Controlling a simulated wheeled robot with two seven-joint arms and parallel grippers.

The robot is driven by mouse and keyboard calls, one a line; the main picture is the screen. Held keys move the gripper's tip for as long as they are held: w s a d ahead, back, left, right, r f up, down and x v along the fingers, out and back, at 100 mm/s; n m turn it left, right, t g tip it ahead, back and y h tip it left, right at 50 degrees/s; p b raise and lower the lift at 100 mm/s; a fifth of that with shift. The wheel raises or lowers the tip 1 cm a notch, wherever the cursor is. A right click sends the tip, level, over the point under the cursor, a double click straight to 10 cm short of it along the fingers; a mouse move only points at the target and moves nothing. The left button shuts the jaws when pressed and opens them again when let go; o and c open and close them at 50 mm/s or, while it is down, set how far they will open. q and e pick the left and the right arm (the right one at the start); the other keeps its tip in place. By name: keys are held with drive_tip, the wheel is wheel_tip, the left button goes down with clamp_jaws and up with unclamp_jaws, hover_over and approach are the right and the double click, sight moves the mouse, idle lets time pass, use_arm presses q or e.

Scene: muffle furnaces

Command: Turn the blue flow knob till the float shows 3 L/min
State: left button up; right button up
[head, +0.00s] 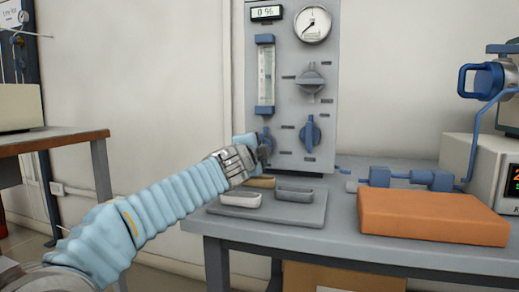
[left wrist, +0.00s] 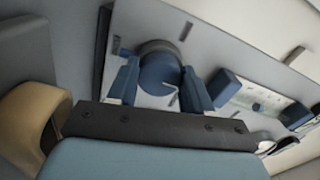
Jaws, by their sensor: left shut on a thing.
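The grey gas panel (head: 288,100) stands upright at the back of the bench. Its clear flow tube (head: 265,77) has blue end blocks; the float and scale are too small to read. My left gripper (head: 262,149) is at the panel below the tube and hides most of the blue flow knob (head: 267,134). In the left wrist view, the round blue knob (left wrist: 158,70) sits between the two blue fingers of my left gripper (left wrist: 160,90), shut on it. My right gripper is not in view.
A second blue knob (head: 310,133) is close on the right, with a grey knob (head: 310,79) above. A dial gauge (head: 312,23) and a "0 %" display (head: 266,12) top the panel. A grey tray (head: 290,211) and an orange block (head: 430,216) lie on the bench.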

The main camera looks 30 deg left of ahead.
use_arm(q)
drive_tip(key=shift+f, duration=0.1)
drive_tip(key=o, duration=1)
drive_tip(key=shift+o, duration=0.2)
drive_tip(key=v, duration=1.4)
drive_tip(key=shift+a, duration=0.1)
